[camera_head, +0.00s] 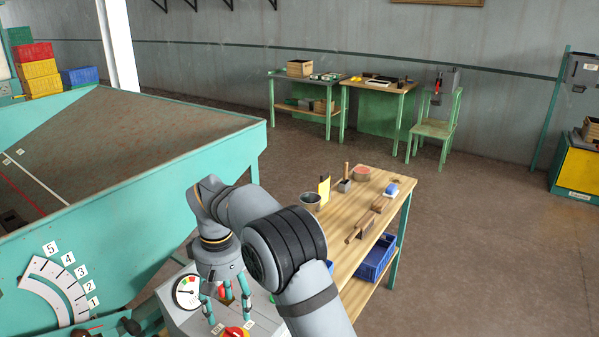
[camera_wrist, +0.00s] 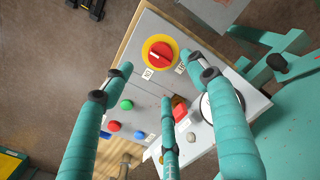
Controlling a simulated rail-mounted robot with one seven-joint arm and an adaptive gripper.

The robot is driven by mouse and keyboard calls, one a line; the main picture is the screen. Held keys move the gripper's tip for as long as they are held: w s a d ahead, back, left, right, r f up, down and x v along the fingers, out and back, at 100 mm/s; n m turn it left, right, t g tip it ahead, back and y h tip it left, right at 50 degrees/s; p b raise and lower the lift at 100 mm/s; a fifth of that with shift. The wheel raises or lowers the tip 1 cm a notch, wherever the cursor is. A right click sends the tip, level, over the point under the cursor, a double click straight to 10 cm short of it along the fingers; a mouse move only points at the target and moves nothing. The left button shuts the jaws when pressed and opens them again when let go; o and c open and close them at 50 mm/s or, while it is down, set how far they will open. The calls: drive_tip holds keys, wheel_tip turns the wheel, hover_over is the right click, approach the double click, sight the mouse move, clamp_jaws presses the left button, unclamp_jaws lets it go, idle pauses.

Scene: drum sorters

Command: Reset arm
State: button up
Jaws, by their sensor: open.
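My gripper (camera_head: 227,307) points down above a grey control box (camera_head: 176,318). Its teal fingers are spread open with nothing between them. In the wrist view my gripper (camera_wrist: 157,80) hangs over the face of the control box (camera_wrist: 134,89). A red rotary knob on a yellow ring (camera_wrist: 160,54) lies just beyond the fingertips, and it also shows in the head view (camera_head: 235,332). A round gauge (camera_head: 187,291) is left of the fingers. Green (camera_wrist: 127,105), red (camera_wrist: 115,126) and blue (camera_wrist: 140,135) buttons sit on the panel. I cannot tell whether any finger touches the box.
A wooden workbench (camera_head: 340,272) with a metal cup (camera_head: 310,202), a wooden-handled tool and other items stands right of my arm. A large teal sorter (camera_head: 150,222) with a numbered scale (camera_head: 62,290) is at left. Floor (camera_head: 480,250) at right is clear.

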sight(232, 332)
drive_tip(key=shift+m, duration=0.3)
wheel_tip(232, 332, down, 10)
drive_tip(key=shift+f, duration=0.1)
drive_tip(key=shift+m, duration=0.7)
drive_tip(key=m, duration=0.2)
drive_tip(key=shift+m+b, duration=0.3)
drive_tip(key=shift+m, duration=0.1)
drive_tip(key=m, duration=0.8)
drive_tip(key=shift+a+r+p, duration=0.1)
drive_tip(key=shift+r+p, duration=0.1)
drive_tip(key=shift+p, duration=0.2)
drive_tip(key=m+p, duration=0.1)
drive_tip(key=m, duration=0.3)
drive_tip(key=shift+r+m, duration=0.2)
drive_tip(key=shift+m, duration=0.4)
drive_tip(key=shift+r, duration=1.3)
